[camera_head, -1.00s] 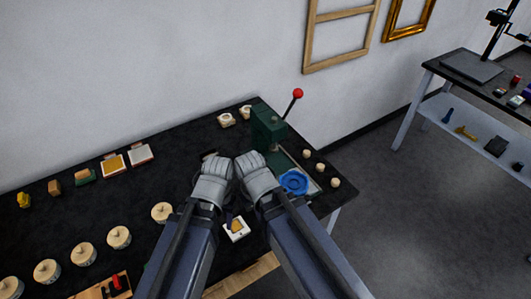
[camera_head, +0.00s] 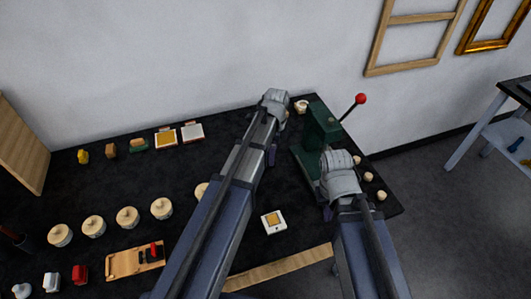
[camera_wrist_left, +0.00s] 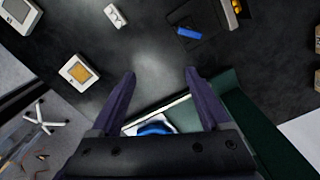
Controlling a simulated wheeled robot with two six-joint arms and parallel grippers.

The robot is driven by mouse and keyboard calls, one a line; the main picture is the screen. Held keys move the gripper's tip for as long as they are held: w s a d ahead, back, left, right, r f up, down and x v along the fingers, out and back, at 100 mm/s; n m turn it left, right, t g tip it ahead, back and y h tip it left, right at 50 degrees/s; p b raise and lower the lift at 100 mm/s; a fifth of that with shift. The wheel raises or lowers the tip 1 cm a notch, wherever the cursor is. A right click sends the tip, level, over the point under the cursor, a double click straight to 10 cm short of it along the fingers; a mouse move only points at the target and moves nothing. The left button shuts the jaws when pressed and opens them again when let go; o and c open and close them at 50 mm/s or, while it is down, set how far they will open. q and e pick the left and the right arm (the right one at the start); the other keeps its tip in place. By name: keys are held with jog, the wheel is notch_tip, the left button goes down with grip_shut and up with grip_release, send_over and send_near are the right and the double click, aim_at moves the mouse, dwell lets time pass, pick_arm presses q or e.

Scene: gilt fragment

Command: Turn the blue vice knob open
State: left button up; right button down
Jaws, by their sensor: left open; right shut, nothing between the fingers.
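The green vice (camera_head: 321,124) stands at the right end of the black table, with a red-tipped lever (camera_head: 360,99). The blue knob is hidden in the head view. A blue patch that looks like the knob (camera_wrist_left: 155,128) shows in the left wrist view, partly covered by my gripper body, beside a green part of the vice (camera_wrist_left: 265,135). My left gripper (camera_head: 274,101) is left of the vice towards the wall. Its fingers (camera_wrist_left: 160,76) are open with nothing between the tips. My right gripper (camera_head: 340,172) is in front of the vice, shut and empty, its fingertips hidden.
Small pale pieces (camera_head: 368,177) lie right of the vice near the table edge. Round wooden-topped pots (camera_head: 127,217) and a wooden board (camera_head: 134,261) are to the left. The wall is close behind the table.

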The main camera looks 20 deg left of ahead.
pick_arm(q)
jog(key=w+a+m, duration=0.1)
jog(key=w+a, duration=0.1)
jog(key=w+a+m, duration=0.2)
jog(key=shift+w+a+r+m, duration=0.1)
jog(key=shift+w+a+m, duration=0.1)
jog(key=shift+w+m, duration=0.15)
pick_arm(e)
jog(key=shift+r, duration=0.1)
pick_arm(q)
notch_tip(320, 180, down, 8)
jog(key=b, duration=0.7)
jog(key=shift+b, duration=0.4)
pick_arm(e)
notch_tip(320, 180, down, 8)
jog(key=shift+r, duration=0.1)
pick_arm(q)
jog(key=shift+r, duration=0.1)
grip_shut()
